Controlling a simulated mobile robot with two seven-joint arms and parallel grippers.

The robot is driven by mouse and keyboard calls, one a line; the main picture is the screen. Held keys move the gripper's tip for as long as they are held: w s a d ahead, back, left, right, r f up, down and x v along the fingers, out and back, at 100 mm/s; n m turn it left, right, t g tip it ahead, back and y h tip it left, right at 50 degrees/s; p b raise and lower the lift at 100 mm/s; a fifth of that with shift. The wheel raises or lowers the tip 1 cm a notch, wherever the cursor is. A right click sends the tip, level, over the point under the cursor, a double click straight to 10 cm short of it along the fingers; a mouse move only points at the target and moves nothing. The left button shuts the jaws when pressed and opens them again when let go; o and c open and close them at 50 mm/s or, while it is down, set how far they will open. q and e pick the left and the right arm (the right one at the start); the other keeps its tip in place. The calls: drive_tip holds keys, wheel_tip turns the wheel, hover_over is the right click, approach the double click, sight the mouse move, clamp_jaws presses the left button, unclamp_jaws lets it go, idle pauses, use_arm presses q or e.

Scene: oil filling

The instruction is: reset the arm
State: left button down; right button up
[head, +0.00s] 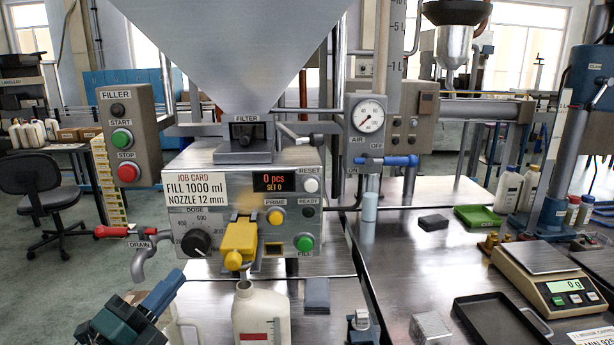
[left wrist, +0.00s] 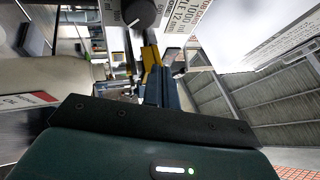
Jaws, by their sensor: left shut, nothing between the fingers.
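My left gripper (head: 170,284) is at the lower left of the head view, in front of the filling machine (head: 180,180) and left of the white bottle (head: 262,316). Its blue-grey fingers are shut and empty; they also show in the left wrist view (left wrist: 156,88). The bottle stands under the yellow nozzle part (head: 239,240), and its side shows at the left of the left wrist view (left wrist: 55,78). The dose knob (head: 196,242) is above and right of the gripper. The red drain handle (head: 112,231) is above and left of it. My right gripper is not seen.
A grey block (head: 317,294) lies right of the bottle. A black tray (head: 502,318) and a scale (head: 545,275) reading 0 g are at the right. The filler display (head: 274,181) reads 0 pcs. Open floor (head: 60,270) lies at the left.

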use_arm(q)
drive_tip(key=s+d+f+n+g+y, duration=0.1)
drive_tip(key=s+f+n+g+y, duration=0.15)
drive_tip(key=f+n, duration=0.6)
drive_tip(key=s+d+f+n+g+y, duration=0.1)
drive_tip(key=s+f+n+y, duration=0.4)
drive_tip(key=f, duration=0.6)
drive_tip(key=s+d+f+n+g, duration=0.5)
drive_tip(key=s+f+n, duration=0.3)
drive_tip(key=s+f, duration=0.2)
drive_tip(key=shift+s+f+p, duration=0.25)
drive_tip(key=shift+f+p, duration=0.05)
drive_tip(key=shift+f, duration=0.3)
